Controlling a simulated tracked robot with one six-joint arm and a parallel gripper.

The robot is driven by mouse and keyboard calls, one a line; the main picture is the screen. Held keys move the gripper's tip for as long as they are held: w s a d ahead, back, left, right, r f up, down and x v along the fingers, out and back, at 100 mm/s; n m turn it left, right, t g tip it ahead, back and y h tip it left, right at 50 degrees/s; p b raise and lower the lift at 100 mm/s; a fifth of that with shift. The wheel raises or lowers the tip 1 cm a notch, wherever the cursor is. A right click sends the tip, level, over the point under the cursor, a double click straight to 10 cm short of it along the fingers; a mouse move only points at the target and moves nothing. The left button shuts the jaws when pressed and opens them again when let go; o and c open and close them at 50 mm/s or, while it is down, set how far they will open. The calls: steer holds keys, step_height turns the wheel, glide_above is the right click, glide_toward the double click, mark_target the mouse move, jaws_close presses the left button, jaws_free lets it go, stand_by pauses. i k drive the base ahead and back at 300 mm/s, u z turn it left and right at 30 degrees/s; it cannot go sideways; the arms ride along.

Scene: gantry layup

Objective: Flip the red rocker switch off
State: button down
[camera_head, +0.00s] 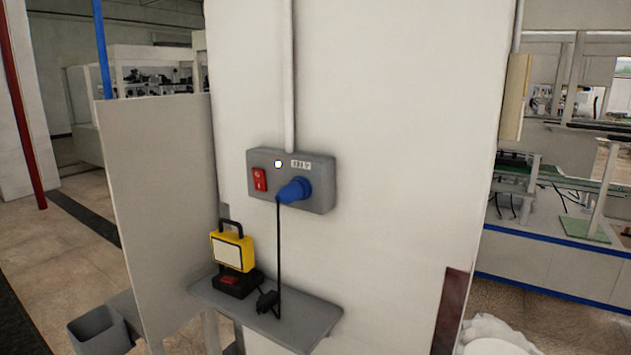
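The red rocker switch (259,179) sits at the left end of a grey socket box (320,192) fixed to a white column. White marks show on the rocker, but which way it is tipped is too small to tell. A small white round light (278,164) shows on the box to the right of the switch. A blue plug (295,191) is in the box's socket, with a black cable (280,250) hanging from it. My gripper is not in view.
A grey shelf (318,325) below the box holds a yellow work lamp (233,250) on a black and red base and a black adapter (267,301). A grey panel (155,200) stands to the left, with a grey bin (98,332) at its foot. The space before the switch looks clear.

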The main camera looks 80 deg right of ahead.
mark_target(259, 175)
steer(key=z, duration=1.7)
steer(key=k, duration=1.1)
steer(key=z, duration=0.65)
steer(key=i, duration=0.9)
steer(key=u, duration=0.05)
